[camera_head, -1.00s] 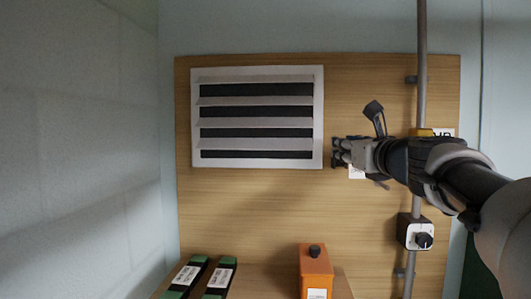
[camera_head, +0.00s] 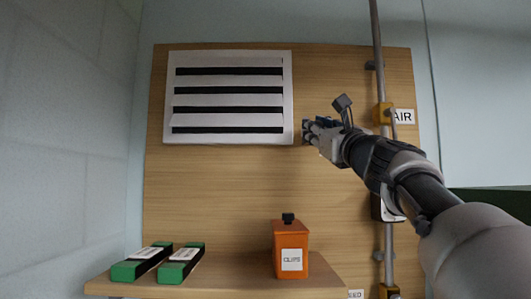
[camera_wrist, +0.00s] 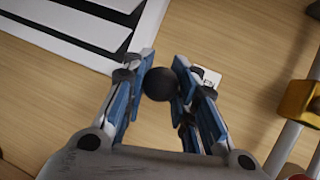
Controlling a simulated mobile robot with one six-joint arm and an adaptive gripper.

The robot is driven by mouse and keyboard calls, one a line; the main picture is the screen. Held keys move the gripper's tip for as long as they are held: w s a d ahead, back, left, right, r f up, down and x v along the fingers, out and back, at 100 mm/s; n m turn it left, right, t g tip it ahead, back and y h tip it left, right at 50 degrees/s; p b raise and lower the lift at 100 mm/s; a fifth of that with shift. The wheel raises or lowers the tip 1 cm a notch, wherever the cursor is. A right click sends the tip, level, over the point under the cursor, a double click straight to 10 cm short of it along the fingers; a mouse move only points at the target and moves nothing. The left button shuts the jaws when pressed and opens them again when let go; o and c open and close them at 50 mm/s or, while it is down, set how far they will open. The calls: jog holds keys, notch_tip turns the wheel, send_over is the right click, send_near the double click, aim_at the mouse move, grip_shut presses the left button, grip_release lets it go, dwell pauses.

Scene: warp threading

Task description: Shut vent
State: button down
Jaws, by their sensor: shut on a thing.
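The vent (camera_head: 228,97) is a white louvred panel at the upper left of the wooden board. Dark gaps show between its pale slats, so it stands at least partly open. Its corner (camera_wrist: 60,45) fills the top left of the wrist view. My gripper (camera_head: 306,131) is just right of the vent's lower right edge. In the wrist view my gripper (camera_wrist: 160,80) has its fingers around a dark round knob (camera_wrist: 160,85). The knob is hidden by the fingers in the head view, and what it joins to cannot be seen.
A grey pipe (camera_head: 377,60) with yellow fittings and an AIR label (camera_head: 402,116) runs down the board's right side. Below, a shelf (camera_head: 225,283) bears an orange box (camera_head: 291,252) and two green-ended black packs (camera_head: 180,264). Board between vent and shelf is bare.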

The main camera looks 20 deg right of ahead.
jog(key=shift+w+d+f+n+t+y+b, duration=0.1)
jog(key=shift+w+f+n+t+y+b, duration=0.2)
jog(key=shift+f+b, duration=1.05)
jog(key=shift+w+d+f+n+t+y+b, duration=0.1)
jog(key=shift+f+t+b, duration=0.35)
jog(key=shift+b, duration=1.7)
jog(key=shift+w+f+n+t+y+b, duration=0.1)
jog(key=shift+w+f+n+t+b, duration=0.2)
jog(key=shift+f+b, duration=1.05)
jog(key=shift+r+b, duration=0.3)
jog(key=shift+b, duration=0.1)
jog(key=c, duration=1.4)
grip_release()
jog(key=shift+s+r, duration=0.1)
jog(key=shift+o, duration=0.6)
jog(key=shift+s+r, duration=0.1)
jog(key=shift+s, duration=0.1)
jog(key=v, duration=1.1)
jog(key=shift+s+f, duration=0.25)
jog(key=shift+f, duration=0.1)
